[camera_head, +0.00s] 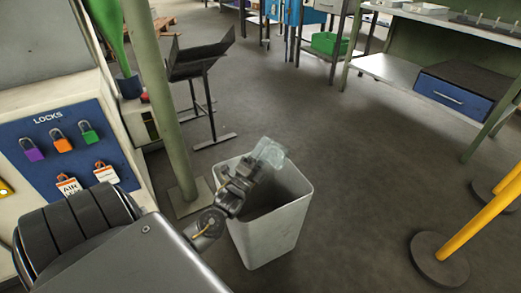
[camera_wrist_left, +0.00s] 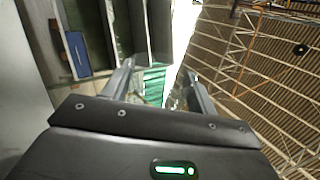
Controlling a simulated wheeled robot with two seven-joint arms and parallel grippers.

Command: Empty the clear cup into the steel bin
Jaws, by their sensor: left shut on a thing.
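The steel bin (camera_head: 268,236) is a pale, square, open-topped bin standing on the floor in the middle of the head view. My left gripper (camera_head: 256,166) is over the bin's mouth and shut on the clear cup (camera_head: 271,152). The see-through cup looks tilted, above the bin's far rim. I cannot tell whether anything is in it. In the left wrist view, the fingers of my left gripper (camera_wrist_left: 160,78) stand apart, and the cup between them is hard to make out. My gripper and arm hide part of the bin's inside and left rim. My right gripper is not in view.
A green post (camera_head: 163,100) on a base plate stands left of the bin. A locks board (camera_head: 66,147) is at the left. Yellow posts (camera_head: 480,221) on round dark bases stand at the right. The floor right of the bin is clear.

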